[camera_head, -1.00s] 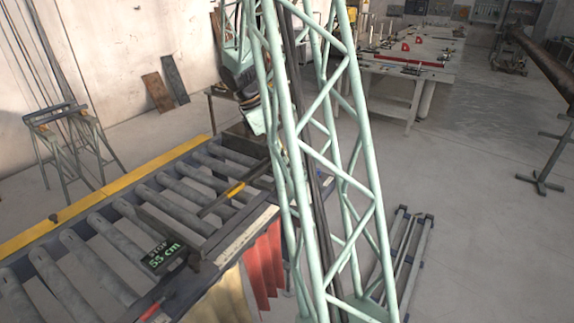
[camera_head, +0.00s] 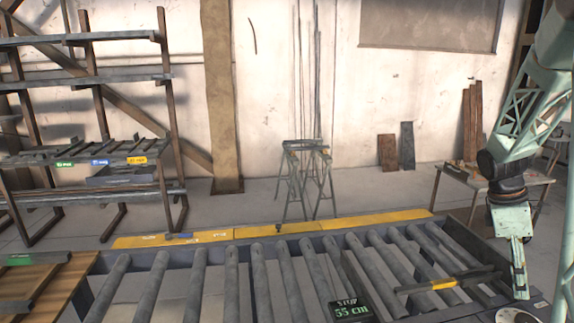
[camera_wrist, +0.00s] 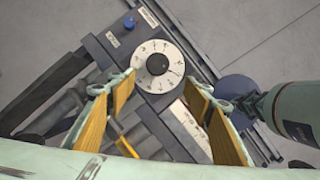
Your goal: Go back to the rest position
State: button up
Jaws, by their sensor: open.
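My gripper (camera_wrist: 159,92) is open and empty in the wrist view. Its two yellow-padded fingers stand apart, pointing towards a white round dial (camera_wrist: 172,49) with a black centre knob (camera_wrist: 157,64) on a dark panel. I cannot tell the gap between the fingertips and the panel. In the head view my pale green arm hangs down at the right edge, its end over the right end of the roller table (camera_head: 330,245). The fingers are not clear there.
A yellow-marked bar (camera_head: 445,284) lies across the rollers. A blue button (camera_wrist: 129,23) sits beside the dial. A metal rack (camera_head: 85,95) stands at left, a trestle (camera_head: 306,180) behind. Floor behind the table is partly clear.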

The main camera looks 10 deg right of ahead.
jog(key=s+a+r+m+t+b, duration=0.1)
jog(key=s+a+r+m+t, duration=0.1)
jog(key=a+r, duration=0.8)
jog(key=s+a+r+m+t+b, duration=0.1)
jog(key=s+a+r+m+b, duration=0.2)
jog(key=a, duration=1.3)
jog(key=s+a+r+m+t+y+b, duration=0.1)
jog(key=s+a+m+t, duration=0.1)
jog(key=s+a, duration=0.7)
jog(key=s+a+r+m+t+y+b, duration=0.1)
jog(key=s+a+m+y, duration=0.1)
jog(key=s+a, duration=0.7)
jog(key=shift+a+r+t, duration=0.25)
jog(key=shift+a+t, duration=0.15)
jog(key=shift+a, duration=1.6)
notch_tip(320, 180, up, 3)
jog(key=p, duration=0.3)
